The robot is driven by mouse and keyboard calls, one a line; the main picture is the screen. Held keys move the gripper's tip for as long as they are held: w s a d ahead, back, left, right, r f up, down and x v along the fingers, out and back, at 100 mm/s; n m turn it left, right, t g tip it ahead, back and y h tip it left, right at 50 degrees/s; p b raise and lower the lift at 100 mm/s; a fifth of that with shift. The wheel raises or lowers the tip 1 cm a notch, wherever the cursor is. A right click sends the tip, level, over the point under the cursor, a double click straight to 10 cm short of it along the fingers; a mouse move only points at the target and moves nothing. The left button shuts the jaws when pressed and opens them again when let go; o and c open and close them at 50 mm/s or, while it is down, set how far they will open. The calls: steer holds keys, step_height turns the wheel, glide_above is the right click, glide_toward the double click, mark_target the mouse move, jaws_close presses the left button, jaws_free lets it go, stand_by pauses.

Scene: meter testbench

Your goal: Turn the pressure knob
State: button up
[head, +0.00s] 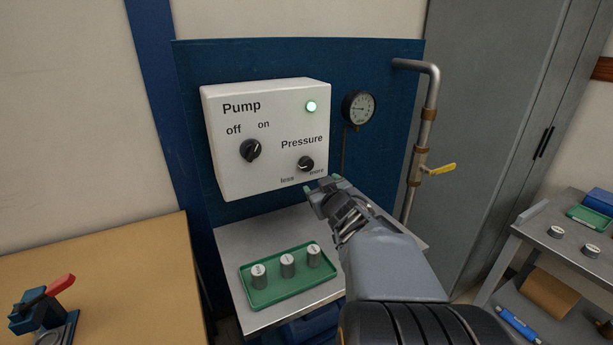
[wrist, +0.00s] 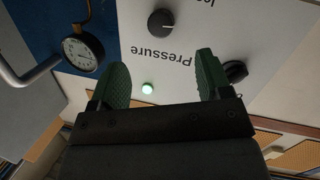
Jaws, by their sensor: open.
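The pressure knob (head: 305,164) is a small black knob at the lower right of the white pump panel (head: 232,177), between the "less" and "more" labels. In the wrist view, which shows the panel upside down, the knob (wrist: 161,23) is at the top centre, past the fingertips. My gripper (head: 325,190) is just below and to the right of the knob in the head view. In the wrist view its two green fingers (wrist: 162,65) are spread wide with nothing between them. They appear apart from the knob.
The black pump switch (head: 250,150) and a lit green lamp (head: 311,107) are on the panel. A pressure gauge (head: 359,108) and a pipe with a yellow valve handle (head: 441,169) are to the right. A green tray (head: 283,297) with three metal weights sits below.

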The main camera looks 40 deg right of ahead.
mark_target(308, 165)
steer(key=w+d+n+t+y, duration=0.1)
steer(key=w, duration=0.3)
steer(key=w+d+t+y+b, duration=0.1)
steer(key=w+d, duration=0.1)
steer(key=w, duration=0.2)
steer(key=w+d+n, duration=0.1)
steer(key=w, duration=0.3)
steer(key=shift+w+d+f+n+t+y, duration=0.1)
steer(key=shift+w+d+n+t+y, duration=0.05)
steer(key=shift+w+n+t+y, duration=0.2)
steer(key=shift+s, duration=0.15)
steer(key=c, duration=0.9)
